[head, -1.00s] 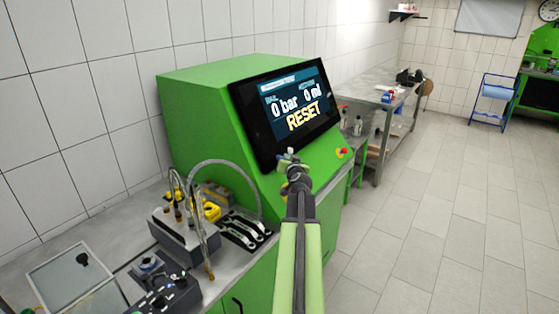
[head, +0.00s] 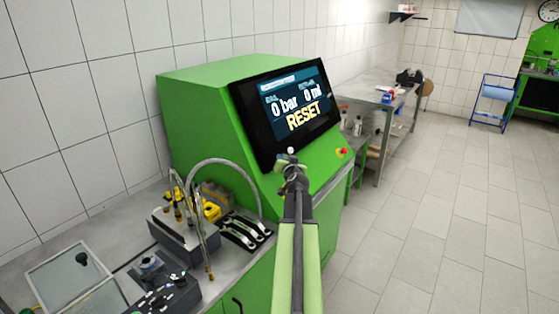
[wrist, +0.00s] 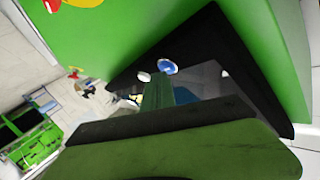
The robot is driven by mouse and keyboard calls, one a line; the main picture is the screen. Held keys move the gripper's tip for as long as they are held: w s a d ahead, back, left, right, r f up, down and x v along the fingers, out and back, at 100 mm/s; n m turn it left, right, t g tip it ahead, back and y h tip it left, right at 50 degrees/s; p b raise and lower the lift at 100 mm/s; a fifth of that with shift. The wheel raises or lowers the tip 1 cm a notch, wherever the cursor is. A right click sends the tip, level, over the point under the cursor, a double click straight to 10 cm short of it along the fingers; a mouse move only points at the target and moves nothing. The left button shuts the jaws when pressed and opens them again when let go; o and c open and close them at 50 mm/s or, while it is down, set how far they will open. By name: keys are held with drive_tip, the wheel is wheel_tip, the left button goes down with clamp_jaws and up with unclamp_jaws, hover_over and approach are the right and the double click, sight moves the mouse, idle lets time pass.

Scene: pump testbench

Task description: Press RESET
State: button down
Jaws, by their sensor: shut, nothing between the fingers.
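The screen (head: 288,105) on the sloped front of the green cabinet shows "0 bar", "0 ml" and the word RESET (head: 303,117) in large yellow letters. My gripper (head: 290,160) is shut and empty, in front of the screen's lower edge and below RESET in the head view. I cannot tell whether it touches anything. In the wrist view, the gripper (wrist: 165,92) points past a dark panel on the green cabinet. A blue disc (wrist: 167,68) and a white disc (wrist: 144,77) show at its tip; I cannot tell what they belong to.
A red and yellow knob (head: 343,152) sits on the cabinet (head: 195,120) to the right of my gripper. At the lower left, a bench carries a curved hose (head: 222,162) and several white levers (head: 245,232). A metal table (head: 365,90) stands behind; the floor at right is clear.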

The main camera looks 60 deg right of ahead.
drive_tip(key=shift+w+f, duration=0.1)
drive_tip(key=shift+w, duration=0.1)
idle(0.6)
drive_tip(key=shift+s+r+p, duration=0.3)
drive_tip(key=shift+s+r, duration=0.05)
drive_tip(key=shift+s, duration=0.45)
drive_tip(key=shift+s, duration=0.1)
drive_tip(key=shift+s+r+p, duration=0.35)
drive_tip(key=shift+s, duration=0.4)
drive_tip(key=shift+s+r+p, duration=0.35)
drive_tip(key=shift+s+r, duration=0.05)
drive_tip(key=shift+s, duration=0.3)
drive_tip(key=shift+s+r+p, duration=0.35)
drive_tip(key=shift+s, duration=0.4)
